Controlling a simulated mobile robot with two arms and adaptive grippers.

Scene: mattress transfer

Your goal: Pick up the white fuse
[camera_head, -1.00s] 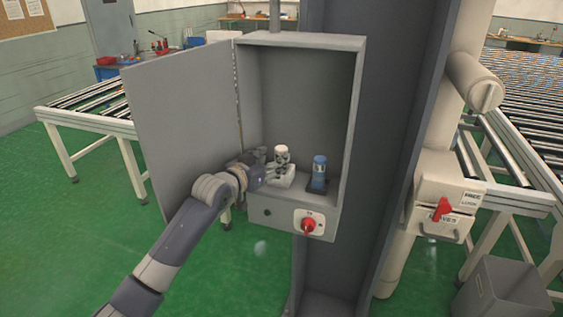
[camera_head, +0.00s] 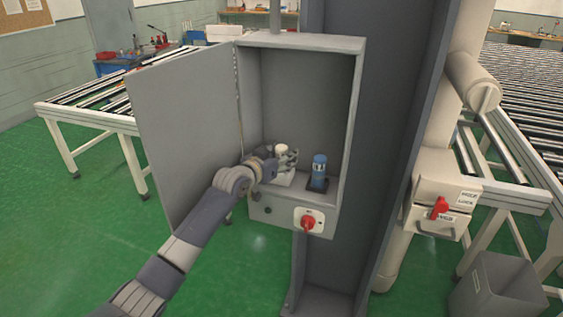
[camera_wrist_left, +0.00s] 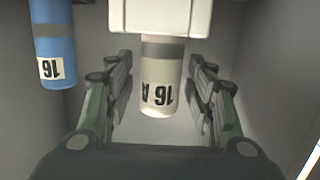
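The white fuse (camera_head: 281,149) stands upright in a white holder (camera_head: 284,180) inside the open grey cabinet; the gripper partly covers it in the head view. My left gripper (camera_head: 289,160) is around the fuse. In the left wrist view, the fuse (camera_wrist_left: 160,82) appears upside down, marked "16 A", between the two fingers of the gripper (camera_wrist_left: 159,70). Gaps show on both sides of the fuse, so the fingers are open and apart from it. My right gripper is not in view.
A blue fuse (camera_head: 319,168) stands in a dark holder to the right; it also shows in the left wrist view (camera_wrist_left: 54,50). The cabinet door (camera_head: 185,125) is open to the left. A red switch (camera_head: 308,223) is on the cabinet front. The cabinet walls are close around the gripper.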

